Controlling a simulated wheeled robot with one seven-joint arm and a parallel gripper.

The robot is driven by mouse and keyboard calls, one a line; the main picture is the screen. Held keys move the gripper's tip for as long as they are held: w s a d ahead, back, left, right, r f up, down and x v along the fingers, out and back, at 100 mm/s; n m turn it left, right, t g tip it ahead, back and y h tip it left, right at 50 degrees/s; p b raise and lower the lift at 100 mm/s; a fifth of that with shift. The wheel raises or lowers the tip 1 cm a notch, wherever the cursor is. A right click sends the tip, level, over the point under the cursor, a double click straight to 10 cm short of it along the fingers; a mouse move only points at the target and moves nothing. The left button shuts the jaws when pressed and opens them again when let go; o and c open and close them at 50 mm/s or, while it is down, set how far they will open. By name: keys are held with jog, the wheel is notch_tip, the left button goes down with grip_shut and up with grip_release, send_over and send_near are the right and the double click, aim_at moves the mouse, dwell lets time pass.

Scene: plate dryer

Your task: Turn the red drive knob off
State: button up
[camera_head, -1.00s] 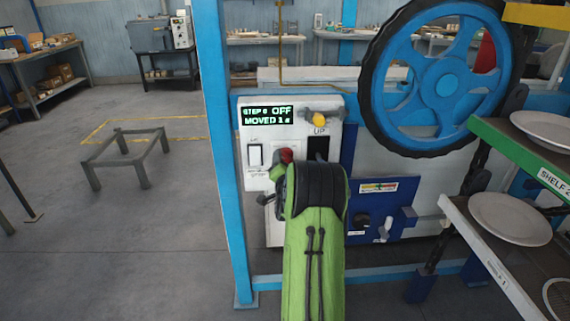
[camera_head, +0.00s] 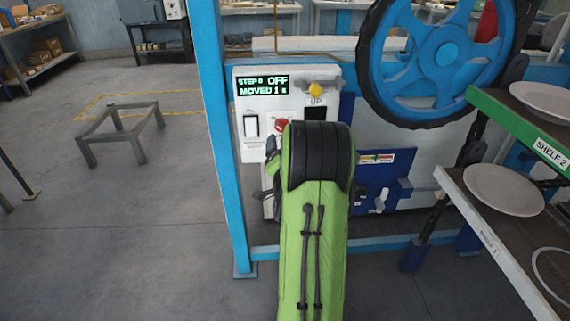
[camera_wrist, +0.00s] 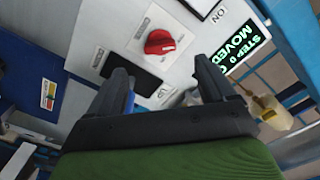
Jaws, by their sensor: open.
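The red drive knob (camera_head: 282,126) is on the white control panel (camera_head: 243,150), just above my green arm in the head view. In the wrist view the red knob (camera_wrist: 159,42) sits on its white label plate, ahead of my gripper (camera_wrist: 165,80). My gripper is open, with its two dark fingers apart and nothing between them. The knob is beyond the fingertips and not touched. My arm hides the gripper in the head view.
A blue handwheel (camera_head: 447,56) stands to the right. Shelves with plates (camera_head: 503,190) are at the right edge. A blue post (camera_head: 215,130) borders the panel's left.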

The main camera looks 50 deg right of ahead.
jog(key=b+v, duration=0.1)
jog(key=v, duration=0.5)
jog(key=shift+b, duration=0.35)
jog(key=shift+s+a+f, duration=0.1)
